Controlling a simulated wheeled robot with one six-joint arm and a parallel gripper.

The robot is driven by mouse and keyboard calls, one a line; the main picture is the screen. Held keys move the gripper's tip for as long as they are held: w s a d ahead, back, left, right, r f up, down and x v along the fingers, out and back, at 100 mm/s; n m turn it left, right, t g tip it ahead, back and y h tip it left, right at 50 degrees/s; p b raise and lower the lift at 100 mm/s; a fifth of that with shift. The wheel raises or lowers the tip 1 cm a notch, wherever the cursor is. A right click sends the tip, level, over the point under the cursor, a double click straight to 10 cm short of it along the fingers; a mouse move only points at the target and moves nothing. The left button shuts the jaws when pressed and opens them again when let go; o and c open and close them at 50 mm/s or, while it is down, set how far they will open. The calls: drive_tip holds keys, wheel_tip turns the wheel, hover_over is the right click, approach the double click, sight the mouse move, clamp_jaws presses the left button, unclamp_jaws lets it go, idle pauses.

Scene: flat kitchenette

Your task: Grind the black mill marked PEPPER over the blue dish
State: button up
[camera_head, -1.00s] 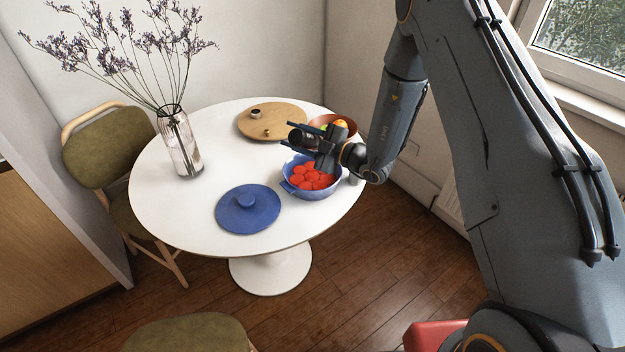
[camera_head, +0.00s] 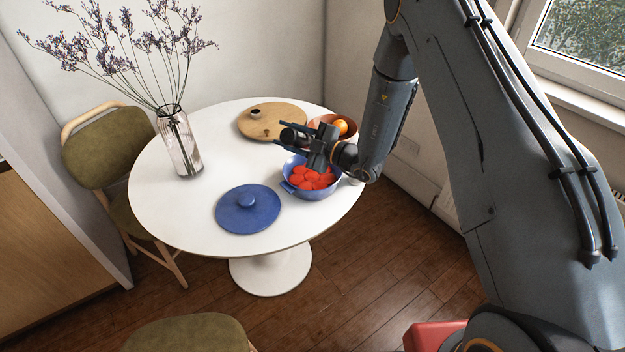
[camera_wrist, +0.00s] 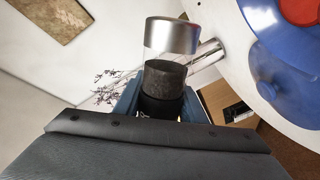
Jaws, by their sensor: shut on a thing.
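My gripper (camera_head: 296,138) is shut on the black mill (camera_head: 289,136), above the far side of the blue dish. In the wrist view the mill's dark body (camera_wrist: 163,78) sits between my two fingers (camera_wrist: 160,100), with a clear and silver end (camera_wrist: 171,37) beyond them. No PEPPER marking is readable. The blue dish (camera_head: 322,191) stands at the table's right side, full of red slices. Its rim also shows in the wrist view (camera_wrist: 258,18). My gripper hides part of the dish's far edge.
A blue lid (camera_head: 262,212) lies left of the dish on the white round table (camera_head: 190,220). A wooden board (camera_head: 285,112) with small items and a brown bowl with an orange (camera_head: 340,127) are behind. A glass vase (camera_head: 183,155) with dried flowers stands left.

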drive_tip(key=shift+w+a, duration=0.1)
drive_tip(key=shift+a, duration=0.25)
drive_tip(key=shift+s, duration=0.25)
drive_tip(key=shift+s+a, duration=0.1)
drive_tip(key=shift+s, duration=0.25)
drive_tip(key=shift+s+a+p, duration=0.15)
drive_tip(key=shift+s+p, duration=0.45)
drive_tip(key=shift+s, duration=0.2)
drive_tip(key=shift+w, duration=0.1)
drive_tip(key=shift+w+d, duration=0.2)
drive_tip(key=shift+d, duration=0.2)
drive_tip(key=shift+w+d, duration=0.25)
drive_tip(key=shift+d, duration=0.2)
drive_tip(key=shift+b, duration=0.75)
drive_tip(key=shift+f, duration=0.1)
